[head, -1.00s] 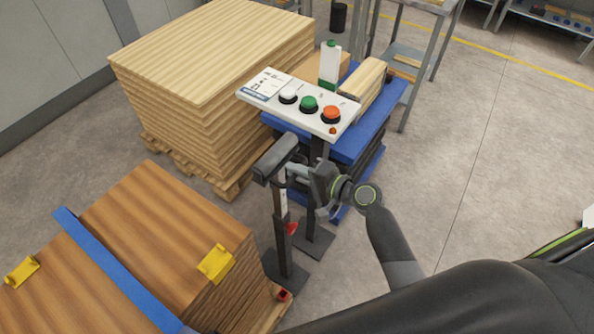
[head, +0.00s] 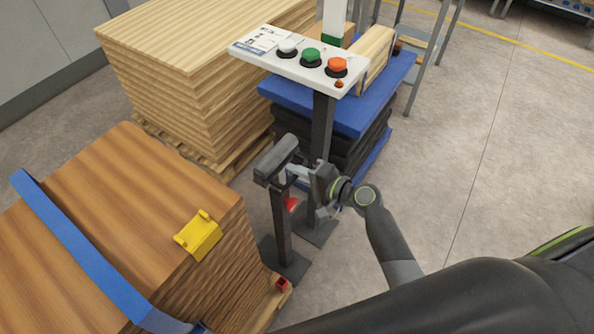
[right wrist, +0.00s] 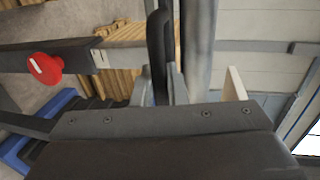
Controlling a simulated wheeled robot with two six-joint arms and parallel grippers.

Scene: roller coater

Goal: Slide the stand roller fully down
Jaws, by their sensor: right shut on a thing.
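The stand roller (head: 276,160) is a dark grey horizontal roller on top of a dark upright post with a flat foot on the floor. A red knob (head: 291,204) sticks out of the post; it also shows in the right wrist view (right wrist: 46,68). Little of the light inner post shows between roller and knob in the head view. My right gripper (head: 300,174) is shut on the stand roller, just below and right of the roller. In the right wrist view its fingers (right wrist: 162,86) close around a dark bar. My left gripper is not in view.
A strapped brown board stack (head: 120,215) is close on the left, a pale stack (head: 200,70) further back. Open floor lies right.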

